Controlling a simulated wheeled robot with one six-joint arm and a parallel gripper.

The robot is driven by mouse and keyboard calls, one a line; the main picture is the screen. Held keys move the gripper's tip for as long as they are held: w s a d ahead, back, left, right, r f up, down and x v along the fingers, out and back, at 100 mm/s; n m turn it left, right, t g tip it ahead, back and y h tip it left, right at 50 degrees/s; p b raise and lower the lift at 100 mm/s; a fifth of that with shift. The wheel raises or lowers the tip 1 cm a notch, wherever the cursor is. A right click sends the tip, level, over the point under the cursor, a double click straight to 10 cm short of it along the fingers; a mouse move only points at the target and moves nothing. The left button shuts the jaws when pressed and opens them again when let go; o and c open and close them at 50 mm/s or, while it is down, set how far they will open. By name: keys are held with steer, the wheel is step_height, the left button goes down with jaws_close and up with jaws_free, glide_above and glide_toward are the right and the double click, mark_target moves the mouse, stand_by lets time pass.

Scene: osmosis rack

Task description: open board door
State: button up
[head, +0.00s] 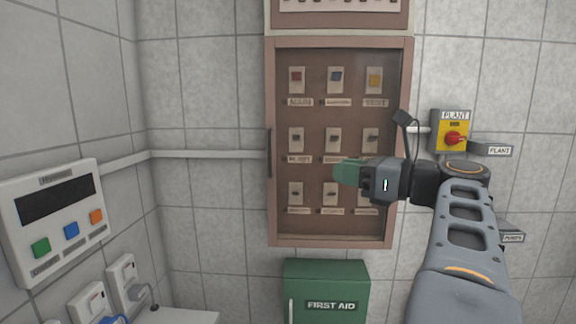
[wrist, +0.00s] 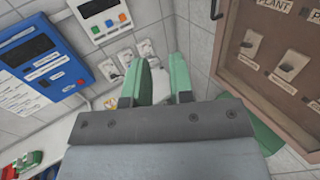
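The board (head: 392,215) is a brown-framed wall cabinet in the middle of the head view. Its see-through door looks shut over rows of switches. A dark upright handle (head: 269,153) sits on the door's left edge; it also shows at the top of the wrist view (wrist: 216,9). My gripper (head: 338,172) is in front of the door's lower right part, pointing left, well right of the handle. In the wrist view its green fingers (wrist: 161,72) stand apart with nothing between them.
A green first aid box (head: 325,290) is below the board. A yellow plant switch (head: 452,131) is on the wall to the right. A white panel with coloured buttons (head: 55,220) and sockets (head: 90,303) are on the left wall. The wall left of the board is mostly clear.

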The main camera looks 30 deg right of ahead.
steer(key=shift+s+d, duration=0.15)
steer(key=shift+s, duration=0.2)
